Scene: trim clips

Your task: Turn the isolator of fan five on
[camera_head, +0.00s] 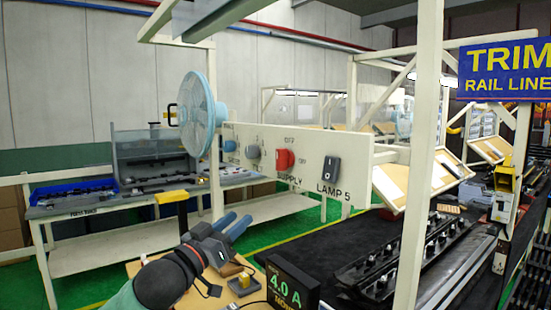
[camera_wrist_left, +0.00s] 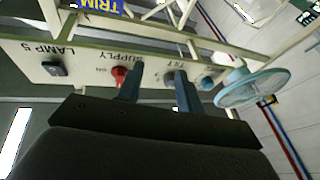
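A pale panel (camera_head: 265,173) carries a row of controls, with a blue-and-white fan (camera_head: 200,112) at its left end. A red rotary switch (camera_head: 285,159) labelled SUPPLY, with OFF printed above it, sits mid-panel; its exact setting is too small to tell. A grey-blue knob (camera_head: 253,152) and a blue knob (camera_head: 230,146) are to its left. A black rocker (camera_head: 329,169) above LAMP 5 is to its right. My left gripper (camera_head: 236,226) is open and empty, below and in front of the panel. The left wrist view shows the red switch (camera_wrist_left: 120,74) beside one finger. My right gripper is out of view.
A pale post (camera_head: 418,150) stands right of the panel. A display reading 4.0 A (camera_head: 292,290) and a small yellow block (camera_head: 243,283) are below my gripper. A black-topped bench (camera_head: 355,238) with dark trim parts is at the right.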

